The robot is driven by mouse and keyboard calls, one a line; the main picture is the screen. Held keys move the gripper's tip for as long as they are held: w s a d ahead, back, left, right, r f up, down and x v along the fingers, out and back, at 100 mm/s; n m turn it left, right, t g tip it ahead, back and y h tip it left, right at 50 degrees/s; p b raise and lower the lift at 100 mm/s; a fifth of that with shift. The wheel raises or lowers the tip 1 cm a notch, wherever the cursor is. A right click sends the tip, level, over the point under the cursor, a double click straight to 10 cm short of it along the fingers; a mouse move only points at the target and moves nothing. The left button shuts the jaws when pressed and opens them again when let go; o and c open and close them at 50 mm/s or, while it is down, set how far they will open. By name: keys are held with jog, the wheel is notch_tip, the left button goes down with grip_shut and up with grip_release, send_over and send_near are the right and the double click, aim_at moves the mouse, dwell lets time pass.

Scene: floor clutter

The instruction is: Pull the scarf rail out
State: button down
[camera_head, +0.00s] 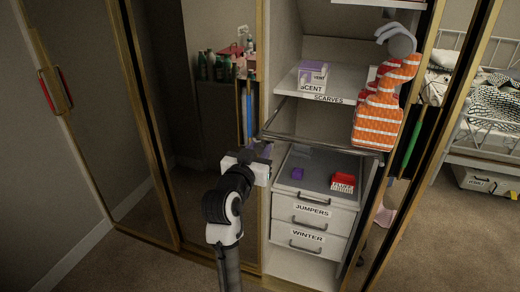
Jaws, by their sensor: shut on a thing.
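The scarf rail (325,144) is a thin metal frame below the shelf labelled "SCARVES" (340,82) in the wardrobe. Its front bar runs from near my gripper at the left to under an orange patterned cloth thing at the right. My gripper (266,151) is at the left end of the front bar and is shut on the rail. The fingertips are small and dark here, so the exact contact is hard to see.
An orange patterned thing (386,105) stands or hangs at the rail's right side. A "SCENT" box (312,78) sits on the shelf. Drawers labelled "JUMPERS" (312,212) and "WINTER" (307,238) are below. Mirrored door (95,110) is left; carpet is clear in front.

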jog(key=shift+s+a, duration=0.15)
jog(key=shift+s, duration=0.3)
jog(key=c, duration=1.1)
grip_release()
jog(key=p+v, duration=0.2)
jog(key=v, duration=1.1)
jog(key=shift+s+a+r, duration=0.1)
jog(key=shift+s, duration=0.25)
